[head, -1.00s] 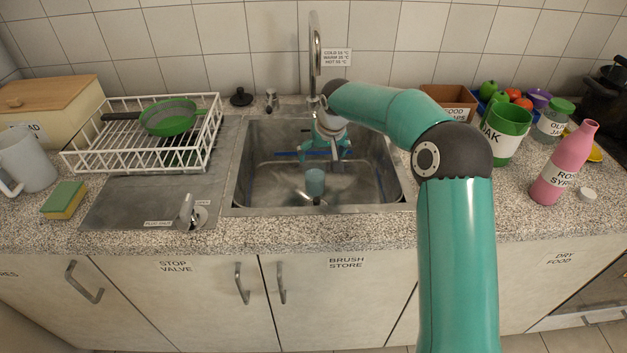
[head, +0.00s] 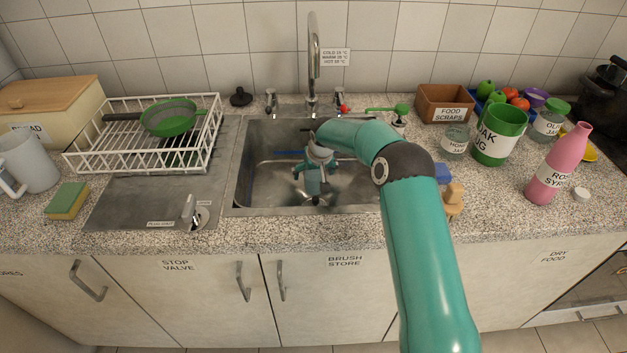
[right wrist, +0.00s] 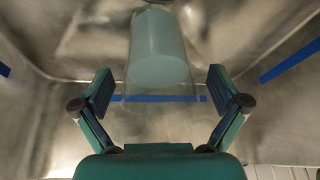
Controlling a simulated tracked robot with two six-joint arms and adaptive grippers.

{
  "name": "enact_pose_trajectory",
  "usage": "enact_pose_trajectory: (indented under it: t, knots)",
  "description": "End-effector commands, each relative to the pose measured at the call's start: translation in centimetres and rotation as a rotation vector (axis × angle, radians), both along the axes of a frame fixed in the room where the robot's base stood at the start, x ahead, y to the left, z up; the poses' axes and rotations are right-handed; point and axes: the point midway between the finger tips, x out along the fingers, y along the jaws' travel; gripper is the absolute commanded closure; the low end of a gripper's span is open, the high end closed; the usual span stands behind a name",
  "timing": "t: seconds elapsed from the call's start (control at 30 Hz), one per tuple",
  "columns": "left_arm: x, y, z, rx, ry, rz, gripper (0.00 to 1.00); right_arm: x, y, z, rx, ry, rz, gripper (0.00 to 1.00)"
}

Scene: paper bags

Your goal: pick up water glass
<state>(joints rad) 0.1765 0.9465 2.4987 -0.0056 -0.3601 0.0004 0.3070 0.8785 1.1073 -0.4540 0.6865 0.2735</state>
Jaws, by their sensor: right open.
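The water glass (head: 313,184) is a clear tumbler with pale blue contents in the sink (head: 262,190). In the right wrist view the glass (right wrist: 160,50) is centred, its clear wall reaching down between the fingers. My right gripper (head: 313,170) is down in the sink at the glass, partly covering it in the head view. In the right wrist view the gripper (right wrist: 160,90) is open, with one finger on each side of the glass and a visible gap to both. My left gripper is not in view.
The steel sink walls surround my right gripper, and the tap (head: 313,60) stands behind. A dish rack (head: 145,150) is at left. The oak mug (head: 500,140), food scraps box (head: 446,103) and pink syrup bottle (head: 558,170) stand at right.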

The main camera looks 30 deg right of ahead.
Motion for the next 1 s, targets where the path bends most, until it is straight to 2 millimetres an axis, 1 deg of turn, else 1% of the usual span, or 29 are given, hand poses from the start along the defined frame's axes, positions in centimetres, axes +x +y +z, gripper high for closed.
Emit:
enact_pose_trajectory:
  t: [0.17, 0.2, 0.47, 0.6, 0.67, 0.9, 1.0]
  knots:
    - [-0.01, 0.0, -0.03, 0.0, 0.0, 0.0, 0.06, -0.02, -0.06, -0.01, 0.0, 0.0, 0.0, 0.02]
    - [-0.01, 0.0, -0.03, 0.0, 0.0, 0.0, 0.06, -0.02, -0.06, 0.0, 0.0, 0.0, 0.0, 0.09]
    - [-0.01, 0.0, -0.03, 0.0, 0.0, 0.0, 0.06, -0.05, -0.07, 0.01, 0.0, 0.0, -0.001, 0.52]
    - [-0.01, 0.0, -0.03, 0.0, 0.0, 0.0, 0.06, -0.06, -0.05, 0.0, 0.0, 0.0, -0.001, 0.75]
    - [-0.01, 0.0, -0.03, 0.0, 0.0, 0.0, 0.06, -0.06, -0.05, 0.0, 0.0, 0.0, -0.001, 0.85]
    - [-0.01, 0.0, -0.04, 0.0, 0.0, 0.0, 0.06, 0.0, -0.06, 0.22, 0.0, -0.002, -0.001, 0.85]
    - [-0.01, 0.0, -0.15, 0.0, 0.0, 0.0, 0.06, 0.04, -0.1, 0.86, -0.002, -0.004, -0.001, 0.85]
